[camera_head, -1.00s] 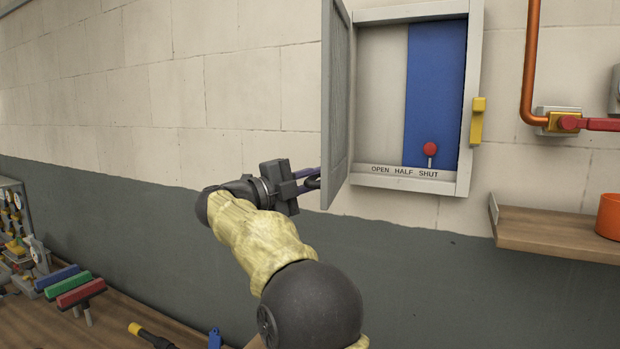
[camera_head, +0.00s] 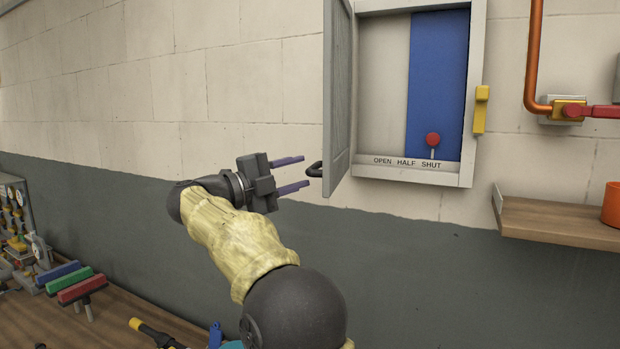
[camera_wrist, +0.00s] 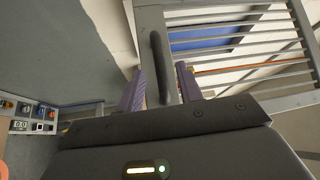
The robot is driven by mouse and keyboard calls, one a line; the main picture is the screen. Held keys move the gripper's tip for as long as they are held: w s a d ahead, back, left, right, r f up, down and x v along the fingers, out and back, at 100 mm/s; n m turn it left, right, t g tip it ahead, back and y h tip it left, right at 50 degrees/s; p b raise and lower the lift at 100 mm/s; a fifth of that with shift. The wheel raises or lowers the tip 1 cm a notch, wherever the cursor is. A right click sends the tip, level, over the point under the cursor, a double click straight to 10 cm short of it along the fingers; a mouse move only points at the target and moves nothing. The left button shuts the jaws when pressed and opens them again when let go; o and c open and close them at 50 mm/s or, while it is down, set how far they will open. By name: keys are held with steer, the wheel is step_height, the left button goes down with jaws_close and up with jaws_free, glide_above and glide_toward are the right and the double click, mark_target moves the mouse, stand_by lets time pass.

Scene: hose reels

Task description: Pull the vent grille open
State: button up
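The vent grille (camera_head: 340,95) is a grey hinged door, swung out from its wall frame and seen nearly edge-on. In the wrist view its slats (camera_wrist: 240,50) show with gaps between them. In the wrist view the handle lies ahead, between the lines of the fingers, apart from both.
Behind the grille are a blue panel (camera_head: 436,85) and a red knob (camera_head: 432,139) by the word SHUT. A yellow catch (camera_head: 481,108) is on the frame's right side. A wooden shelf (camera_head: 555,222) juts out at right. Tools lie on the bench below left.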

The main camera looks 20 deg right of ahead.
steer(key=b+v, duration=0.3)
steer(key=v, duration=0.9)
steer(key=shift+a, duration=0.15)
steer(key=shift+w, duration=0.1)
